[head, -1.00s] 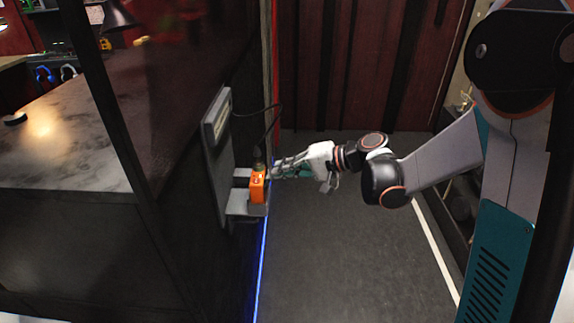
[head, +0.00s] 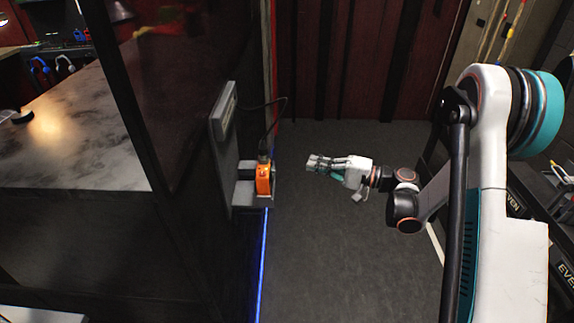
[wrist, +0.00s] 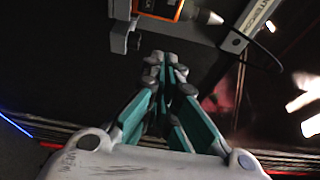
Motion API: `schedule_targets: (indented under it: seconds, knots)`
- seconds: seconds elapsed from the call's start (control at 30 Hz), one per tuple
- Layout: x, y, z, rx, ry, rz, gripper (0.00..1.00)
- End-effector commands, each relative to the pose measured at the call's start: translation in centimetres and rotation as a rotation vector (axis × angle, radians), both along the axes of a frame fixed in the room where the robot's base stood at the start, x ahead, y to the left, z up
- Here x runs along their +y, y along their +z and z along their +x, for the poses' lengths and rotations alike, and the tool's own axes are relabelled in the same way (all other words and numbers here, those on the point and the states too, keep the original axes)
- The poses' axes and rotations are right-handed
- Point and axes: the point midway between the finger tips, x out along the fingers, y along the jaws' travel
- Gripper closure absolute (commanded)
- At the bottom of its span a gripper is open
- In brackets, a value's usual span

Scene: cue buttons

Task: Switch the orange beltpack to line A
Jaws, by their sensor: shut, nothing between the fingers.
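The orange beltpack (head: 264,179) sits on a grey wall bracket (head: 244,192) at the dark wall in the head view, with a cable running up from its top. Its front face and line switch are turned away from the head view and cannot be read. The beltpack shows partly at the top edge of the wrist view (wrist: 160,8). My gripper (head: 312,163) is shut and empty, to the right of the beltpack and apart from it, pointing toward it. In the wrist view the closed fingers (wrist: 166,66) lie below the beltpack with a gap.
A grey panel (head: 222,130) stands on the wall behind the bracket. A marble-topped counter (head: 70,130) is behind the dark frame at left. The dark floor (head: 330,250) between the wall and my arm is clear. Shelving (head: 535,215) stands at the right.

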Motion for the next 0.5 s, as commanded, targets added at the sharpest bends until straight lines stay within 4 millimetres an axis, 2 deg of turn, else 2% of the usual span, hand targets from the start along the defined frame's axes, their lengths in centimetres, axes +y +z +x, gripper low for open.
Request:
schedule_targets:
  seconds: [0.27, 0.37, 0.5]
  knots:
    - [0.4, 0.0, 0.1, 0.0, 0.001, -0.001, 1.0]
    - [1.3, -0.1, 0.5, 0.0, 0.002, -0.001, 1.0]
    - [3.5, -0.2, 1.3, 0.0, 0.003, -0.001, 1.0]
